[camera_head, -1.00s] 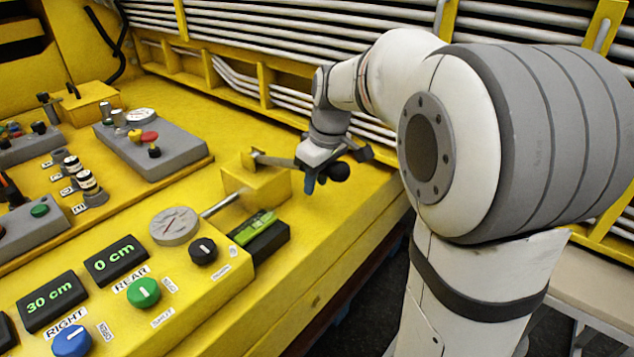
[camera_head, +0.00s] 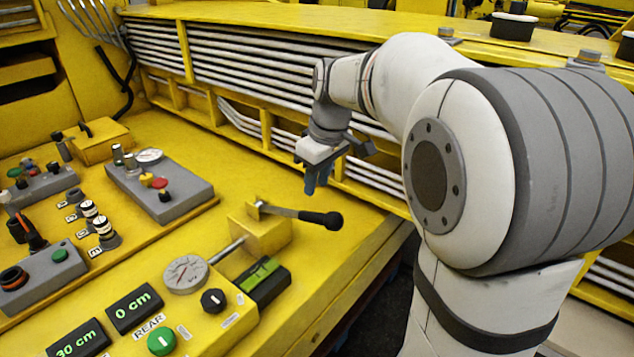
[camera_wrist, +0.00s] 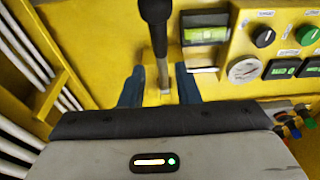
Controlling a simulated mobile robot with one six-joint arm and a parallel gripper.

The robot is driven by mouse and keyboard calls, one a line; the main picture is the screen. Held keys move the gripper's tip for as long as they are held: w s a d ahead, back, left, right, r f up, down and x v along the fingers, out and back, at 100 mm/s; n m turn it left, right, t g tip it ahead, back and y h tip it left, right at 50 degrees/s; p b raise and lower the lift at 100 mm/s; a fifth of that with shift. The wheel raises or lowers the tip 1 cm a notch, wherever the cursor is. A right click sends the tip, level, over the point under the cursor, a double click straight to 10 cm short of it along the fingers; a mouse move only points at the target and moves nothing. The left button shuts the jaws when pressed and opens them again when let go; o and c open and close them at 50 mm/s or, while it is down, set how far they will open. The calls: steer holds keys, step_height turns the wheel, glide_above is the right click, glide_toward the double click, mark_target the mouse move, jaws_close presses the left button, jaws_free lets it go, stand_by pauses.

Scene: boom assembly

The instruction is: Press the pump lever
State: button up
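The pump lever has a black handle (camera_head: 322,218) and a grey shaft, and sticks out to the right from a yellow block (camera_head: 262,238) on the console. It lies nearly level. My gripper (camera_head: 314,185) is above the handle in the head view, with its blue fingers pointing down and a visible gap to the lever. In the wrist view the two blue fingers (camera_wrist: 160,88) are apart, and the lever (camera_wrist: 156,25) runs between them in the picture, below. Nothing is held. The inner finger faces are partly hidden by the gripper body.
A round gauge (camera_head: 186,274), a black knob (camera_head: 213,300) and a green-lit level box (camera_head: 262,281) stand left of the lever. Displays (camera_head: 134,307) and grey button panels (camera_head: 160,188) lie further left. White pipes (camera_head: 280,70) line the back. Space right of the handle is open.

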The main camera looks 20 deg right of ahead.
steer(key=shift+r, duration=0.15)
steer(key=shift+c, duration=0.3)
steer(key=shift+d+b, duration=0.1)
steer(key=shift+b, duration=0.2)
steer(key=shift+c, duration=0.8)
steer(key=d+r+y+b, duration=0.1)
steer(key=d+r+t+y+b, duration=0.1)
steer(key=r+b, duration=0.1)
steer(key=d+r+m+y+b, duration=0.1)
steer(key=d+r+b, duration=0.1)
steer(key=shift+s+r, duration=0.2)
steer(key=shift+s, duration=0.1)
jaws_close()
steer(key=shift+s+d+r, duration=0.1)
steer(key=shift+r, duration=0.35)
